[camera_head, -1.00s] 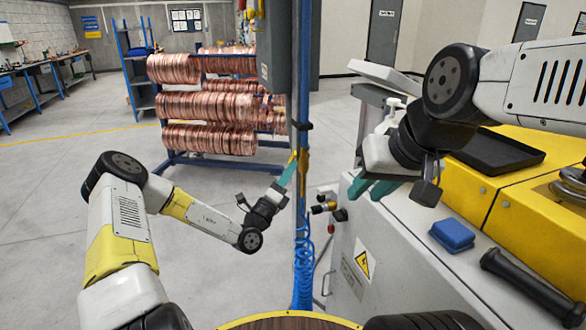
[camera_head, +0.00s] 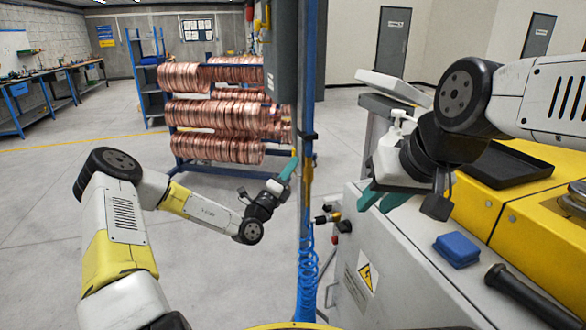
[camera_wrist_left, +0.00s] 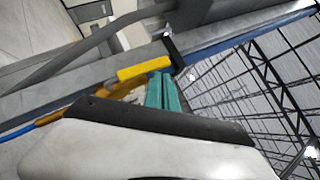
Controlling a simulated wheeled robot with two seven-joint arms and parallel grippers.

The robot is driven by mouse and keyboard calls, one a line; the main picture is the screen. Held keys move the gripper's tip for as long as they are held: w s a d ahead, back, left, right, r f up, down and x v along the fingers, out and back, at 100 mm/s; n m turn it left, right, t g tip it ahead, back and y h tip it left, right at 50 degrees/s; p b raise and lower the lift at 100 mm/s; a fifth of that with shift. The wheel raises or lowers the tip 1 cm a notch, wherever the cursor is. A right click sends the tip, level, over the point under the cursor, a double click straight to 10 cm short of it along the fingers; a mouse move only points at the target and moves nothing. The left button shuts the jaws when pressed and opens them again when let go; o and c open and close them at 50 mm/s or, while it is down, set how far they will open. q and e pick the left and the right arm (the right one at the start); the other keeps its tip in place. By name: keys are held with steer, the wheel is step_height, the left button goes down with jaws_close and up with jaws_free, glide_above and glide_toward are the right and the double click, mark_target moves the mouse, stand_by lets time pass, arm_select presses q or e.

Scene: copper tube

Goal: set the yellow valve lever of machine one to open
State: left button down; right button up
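The yellow valve lever (camera_head: 294,154) is on the grey upright post (camera_head: 304,110), right by my left gripper's tips. In the left wrist view the lever (camera_wrist_left: 143,69) lies roughly along the post, beside the yellow valve body (camera_wrist_left: 120,88). My left gripper (camera_head: 287,169) points up at the post. Its two teal fingers (camera_wrist_left: 163,90) lie close together with nothing seen between them. They are beside the lever's end; I cannot tell if they touch it. My right gripper (camera_head: 381,198) is open and empty above the left edge of the grey cabinet.
The grey cabinet (camera_head: 385,265) carries yellow housings (camera_head: 540,222), a black tray (camera_head: 510,165), a blue block (camera_head: 456,249) and a black handle (camera_head: 530,294). A blue coiled hose (camera_head: 307,270) hangs by the post. A rack of copper coils (camera_head: 215,115) stands behind. Floor at left is clear.

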arm_select(q)
steer(key=shift+w+r, duration=0.1)
stand_by(0.5)
steer(key=v, duration=0.7)
steer(key=s+d+r+m+g+h, duration=0.6)
steer(key=s+d+m+g+h, duration=0.45)
steer(key=m, duration=0.65)
steer(key=s+m+g+y, duration=0.9)
steer(key=s+m+g, duration=0.2)
steer(key=s+m, duration=0.15)
steer(key=s+a+r+m+t+y, duration=0.2)
steer(key=a+m+y, duration=0.2)
steer(key=a, duration=0.2)
steer(key=s+a+r+m+t+y, duration=0.3)
steer(key=a+m+y, duration=0.1)
steer(key=a, duration=0.3)
steer(key=s+a+r+m+t+y, duration=0.3)
steer(key=a+m+y, duration=0.1)
steer(key=a, duration=0.3)
steer(key=shift+s+a+r+m, duration=0.2)
steer(key=shift+s+a+m, duration=0.05)
steer(key=shift+m, duration=0.2)
